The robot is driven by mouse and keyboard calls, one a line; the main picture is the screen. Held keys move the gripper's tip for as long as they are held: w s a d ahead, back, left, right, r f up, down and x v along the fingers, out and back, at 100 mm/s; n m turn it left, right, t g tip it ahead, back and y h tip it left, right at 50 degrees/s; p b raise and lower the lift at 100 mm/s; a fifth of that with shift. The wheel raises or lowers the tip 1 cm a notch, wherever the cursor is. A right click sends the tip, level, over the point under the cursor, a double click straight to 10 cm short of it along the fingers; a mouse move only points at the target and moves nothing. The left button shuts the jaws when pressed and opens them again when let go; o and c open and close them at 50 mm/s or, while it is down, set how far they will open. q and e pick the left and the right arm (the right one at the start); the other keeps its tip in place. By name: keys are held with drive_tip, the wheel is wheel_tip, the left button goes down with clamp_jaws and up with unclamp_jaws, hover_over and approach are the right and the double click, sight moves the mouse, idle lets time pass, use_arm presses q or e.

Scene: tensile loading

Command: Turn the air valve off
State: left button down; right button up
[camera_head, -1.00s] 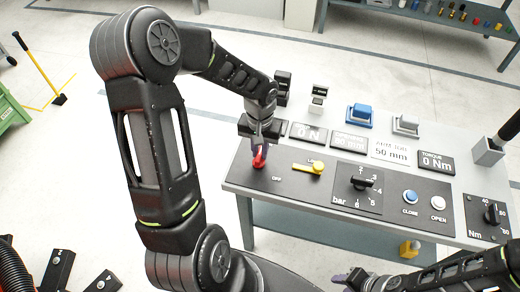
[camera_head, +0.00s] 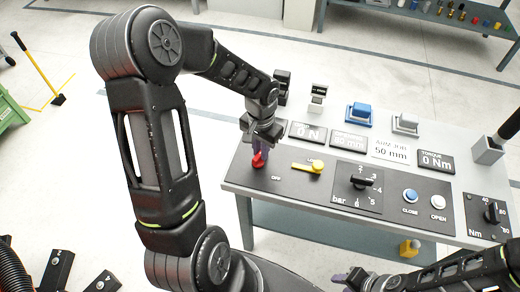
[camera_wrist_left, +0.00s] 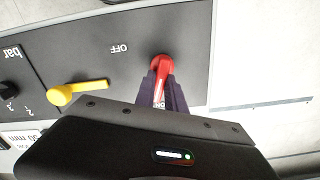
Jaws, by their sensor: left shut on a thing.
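The red air valve handle (camera_head: 258,161) sits at the left end of the dark control panel, left of an OFF label. In the left wrist view the red handle (camera_wrist_left: 161,68) has its rounded end toward the top and its lever running down between the dark finger pads. My left gripper (camera_head: 262,150) reaches down from above and is shut on this handle; its fingers (camera_wrist_left: 160,88) cover the handle's sides. An ON label shows partly between the fingers. My right gripper (camera_head: 350,279) is low at the bottom edge, away from the panel; its jaws are too small to read.
A yellow lever (camera_head: 309,167) lies just right of the valve. Further right are a black bar knob (camera_head: 361,183), CLOSE (camera_head: 409,196) and OPEN (camera_head: 438,202) buttons and an Nm knob (camera_head: 492,213). Display plates (camera_head: 308,132) stand behind.

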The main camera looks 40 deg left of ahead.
use_arm(q)
drive_tip(key=m, duration=0.3)
drive_tip(key=shift+d+m, duration=0.25)
drive_tip(key=shift+m, duration=0.15)
drive_tip(key=m, duration=0.2)
drive_tip(key=shift+d+r+m, duration=0.1)
drive_tip(key=shift+d+m, duration=0.05)
drive_tip(key=shift+m, duration=0.15)
drive_tip(key=m, duration=0.1)
drive_tip(key=m+p, duration=0.1)
drive_tip(key=m, duration=0.2)
drive_tip(key=shift+s+d+m, duration=0.2)
drive_tip(key=shift+s+m, duration=0.1)
drive_tip(key=shift+s+d+m+p, duration=0.15)
drive_tip(key=shift+m+p, duration=0.4)
drive_tip(key=shift+m, duration=0.95)
drive_tip(key=c, duration=1.4)
unclamp_jaws()
